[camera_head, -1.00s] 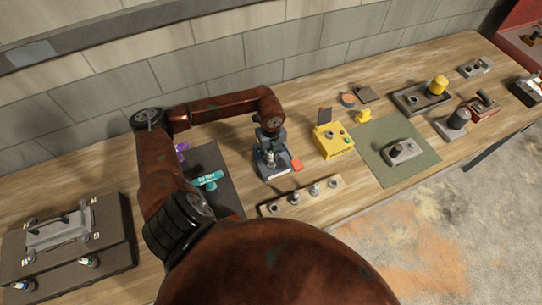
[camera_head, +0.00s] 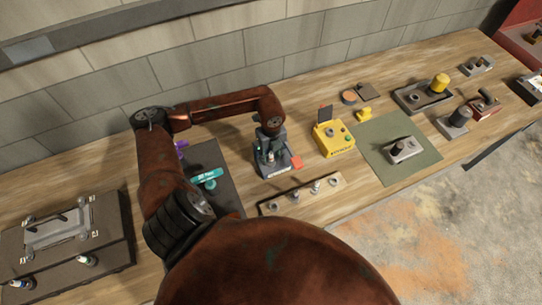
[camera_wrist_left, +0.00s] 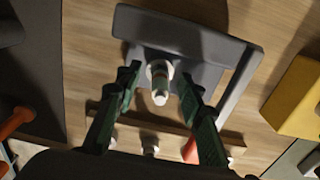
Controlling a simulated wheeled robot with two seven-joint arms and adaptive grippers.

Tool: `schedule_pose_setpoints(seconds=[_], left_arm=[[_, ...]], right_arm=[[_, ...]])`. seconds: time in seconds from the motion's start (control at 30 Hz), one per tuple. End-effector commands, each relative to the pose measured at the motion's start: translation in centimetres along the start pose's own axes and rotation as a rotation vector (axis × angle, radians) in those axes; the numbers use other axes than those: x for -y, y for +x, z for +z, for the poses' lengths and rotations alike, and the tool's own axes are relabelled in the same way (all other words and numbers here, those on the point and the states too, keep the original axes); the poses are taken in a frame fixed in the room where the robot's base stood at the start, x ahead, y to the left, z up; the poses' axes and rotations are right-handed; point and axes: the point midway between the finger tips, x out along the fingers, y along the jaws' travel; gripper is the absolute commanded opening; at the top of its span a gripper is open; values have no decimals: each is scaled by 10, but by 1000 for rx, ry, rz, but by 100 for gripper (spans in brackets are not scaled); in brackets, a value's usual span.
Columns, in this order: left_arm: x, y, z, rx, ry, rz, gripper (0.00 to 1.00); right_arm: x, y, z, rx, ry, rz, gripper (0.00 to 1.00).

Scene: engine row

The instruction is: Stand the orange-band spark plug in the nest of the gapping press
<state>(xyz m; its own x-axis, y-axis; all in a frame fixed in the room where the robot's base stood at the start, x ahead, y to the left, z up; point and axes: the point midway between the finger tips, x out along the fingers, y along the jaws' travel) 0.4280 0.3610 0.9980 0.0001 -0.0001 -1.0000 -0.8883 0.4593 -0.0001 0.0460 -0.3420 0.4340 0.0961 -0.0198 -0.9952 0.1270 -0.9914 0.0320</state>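The gapping press (camera_head: 279,174) is a grey block with a red lever end, left of the yellow box. In the left wrist view its grey body (camera_wrist_left: 195,42) fills the top middle. A pale spark plug (camera_wrist_left: 159,80) stands at the press, seen nearly end-on; no orange band can be made out, and its seat is partly hidden. My left gripper (camera_wrist_left: 160,92) is over the press, with its green fingers spread on either side of the plug and visible gaps between. In the head view the left gripper (camera_head: 268,148) hangs above the press. My right gripper is not in view.
A wooden rack (camera_head: 277,206) with plugs lies in front of the press. A yellow box (camera_head: 334,140) stands to its right, before a green mat (camera_head: 420,145). A dark mat with a teal tool (camera_head: 208,176) lies left, and a dark case (camera_head: 115,240) farther left.

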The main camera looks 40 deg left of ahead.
Motion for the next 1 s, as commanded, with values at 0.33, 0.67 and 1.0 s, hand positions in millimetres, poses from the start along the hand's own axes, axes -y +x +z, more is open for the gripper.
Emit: schedule_pose_setpoints(seconds=[0.33,0.67,1.0], left_arm=[[1,-11,1,1,0,-2,36],[1,-77,1,4,1,-3,36],[0,-118,0,0,0,-1,36]], right_arm=[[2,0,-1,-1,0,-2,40],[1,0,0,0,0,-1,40],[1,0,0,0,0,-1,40]])
